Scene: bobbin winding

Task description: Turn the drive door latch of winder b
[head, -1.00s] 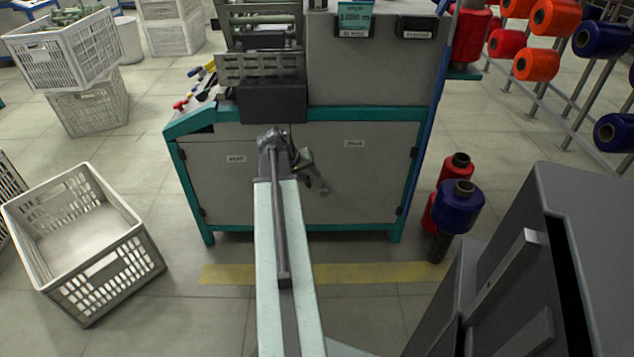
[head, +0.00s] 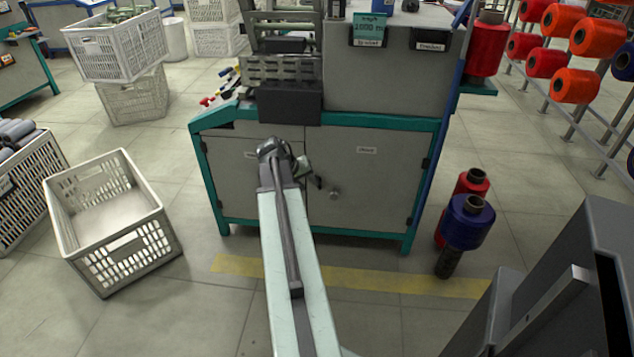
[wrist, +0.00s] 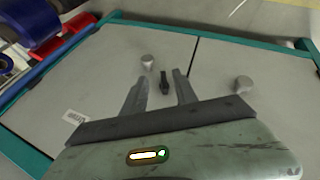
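Winder b is a grey cabinet with a teal frame (head: 380,124); I cannot read a letter on it. Its right door (head: 375,195), labelled like "drive", fills the left of the wrist view (wrist: 105,75), which looks upside down against the head view. The small dark latch (wrist: 164,83) is on this door near the seam. My gripper (wrist: 162,77) is open, one finger on each side of the latch with gaps visible. I cannot tell how deep the fingers reach. In the head view my gripper (head: 302,168) is mostly hidden by my arm.
Round knobs sit on the right door (wrist: 147,61) and left door (wrist: 243,84). Red and blue spools (head: 467,222) stand on the floor at right. An empty white crate (head: 110,222) lies left. A yellow floor stripe (head: 390,281) runs before the cabinet.

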